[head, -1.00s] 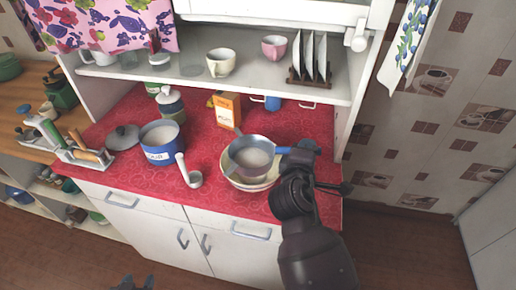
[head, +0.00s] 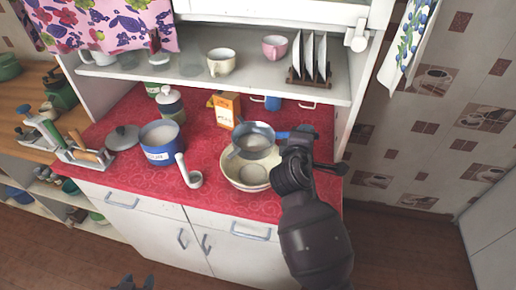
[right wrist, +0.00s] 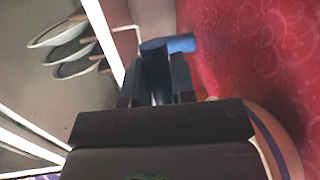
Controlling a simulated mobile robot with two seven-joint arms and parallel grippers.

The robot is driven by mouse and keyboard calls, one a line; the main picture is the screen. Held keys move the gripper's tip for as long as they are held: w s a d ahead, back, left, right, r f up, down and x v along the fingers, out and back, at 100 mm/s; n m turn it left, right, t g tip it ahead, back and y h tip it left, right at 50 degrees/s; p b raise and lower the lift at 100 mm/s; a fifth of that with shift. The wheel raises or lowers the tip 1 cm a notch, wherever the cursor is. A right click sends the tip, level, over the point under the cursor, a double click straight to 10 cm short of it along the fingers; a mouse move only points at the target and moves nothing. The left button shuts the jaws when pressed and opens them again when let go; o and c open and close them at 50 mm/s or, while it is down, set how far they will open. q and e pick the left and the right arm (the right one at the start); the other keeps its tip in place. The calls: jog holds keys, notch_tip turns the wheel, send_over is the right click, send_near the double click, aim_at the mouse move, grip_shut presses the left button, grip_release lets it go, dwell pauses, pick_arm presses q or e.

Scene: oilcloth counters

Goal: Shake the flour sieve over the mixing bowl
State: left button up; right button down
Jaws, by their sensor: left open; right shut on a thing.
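The flour sieve (head: 254,142), a round metal mesh with a blue handle, is held above the back part of the cream mixing bowl (head: 231,176). A pale round patch shows in the bowl. My right gripper (head: 299,143) is shut on the sieve's handle; the blue handle end (right wrist: 181,43) sticks out past the fingers in the right wrist view. The bowl's rim (right wrist: 278,140) shows at lower right there. My left gripper (head: 132,284) is open and empty at the bottom edge, well away from the counter top, mostly cut off.
A blue pot (head: 161,154) of white contents and a ladle (head: 188,174) stand left of the bowl. An orange carton (head: 227,108) is behind it. The shelf (head: 205,82) with cups and a plate rack (head: 308,76) overhangs the back.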

jog(key=s, duration=0.2)
jog(key=s+a, duration=0.1)
jog(key=s, duration=0.2)
jog(key=shift+s, duration=0.3)
jog(key=shift+a, duration=0.1)
jog(key=shift+f, duration=0.1)
